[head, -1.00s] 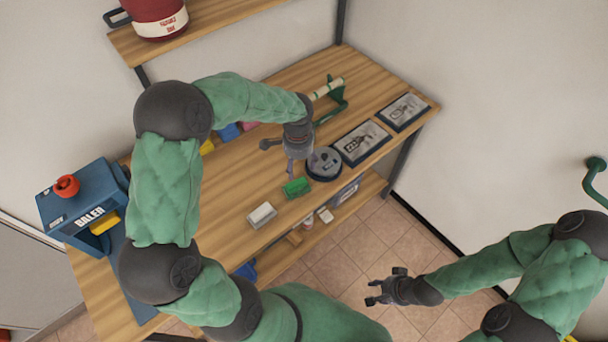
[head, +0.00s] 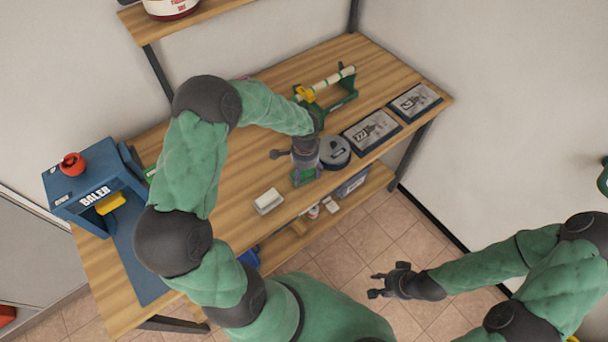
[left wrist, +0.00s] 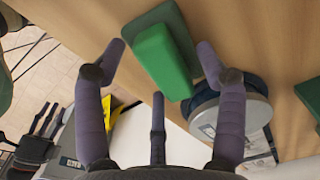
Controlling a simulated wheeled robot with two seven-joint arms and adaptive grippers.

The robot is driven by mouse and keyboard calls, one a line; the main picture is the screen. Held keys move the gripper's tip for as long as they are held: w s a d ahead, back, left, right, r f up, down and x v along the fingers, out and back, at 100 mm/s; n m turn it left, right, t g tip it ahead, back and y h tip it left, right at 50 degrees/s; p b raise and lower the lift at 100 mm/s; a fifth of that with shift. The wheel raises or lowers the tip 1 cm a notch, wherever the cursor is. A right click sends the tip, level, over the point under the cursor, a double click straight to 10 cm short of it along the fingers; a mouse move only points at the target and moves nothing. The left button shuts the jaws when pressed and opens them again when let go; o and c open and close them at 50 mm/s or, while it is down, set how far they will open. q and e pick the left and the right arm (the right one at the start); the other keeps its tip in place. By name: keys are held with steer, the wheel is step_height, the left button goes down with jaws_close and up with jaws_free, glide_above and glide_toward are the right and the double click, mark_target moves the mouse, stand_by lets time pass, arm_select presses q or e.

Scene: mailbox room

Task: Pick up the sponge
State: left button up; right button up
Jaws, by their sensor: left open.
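The green sponge (head: 304,177), a two-tone green block, lies near the front edge of the wooden workbench and is partly covered by my left gripper (head: 305,166) in the head view. In the left wrist view the sponge (left wrist: 163,60) lies between the spread fingers of my left gripper (left wrist: 161,52), which is open. I see a gap between the left finger and the sponge; whether the right finger touches it I cannot tell. My right gripper (head: 376,286) hangs over the tiled floor, apart from the bench, with its fingers spread and empty.
A round grey container (head: 335,153) stands just right of the sponge. A white block (head: 268,201) lies to its left. Framed trays (head: 372,132) lie further right, a green holder (head: 335,92) behind. The blue baler (head: 95,195) stands at the left end.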

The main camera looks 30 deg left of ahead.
mark_target(306, 173)
arm_select(q)
steer(key=c, duration=1.3)
steer(key=shift+o, duration=0.2)
steer(key=shift+r, duration=0.35)
steer(key=r, duration=0.2)
steer(key=r+p, duration=0.1)
steer(key=shift+s+d+r, duration=0.2)
steer(key=shift+s+d, duration=0.05)
steer(key=s+d+r+p, duration=0.1)
steer(key=s+d+r, duration=0.7)
steer(key=s+d, duration=0.1)
steer(key=shift+s+r, duration=0.35)
steer(key=shift+r, duration=0.05)
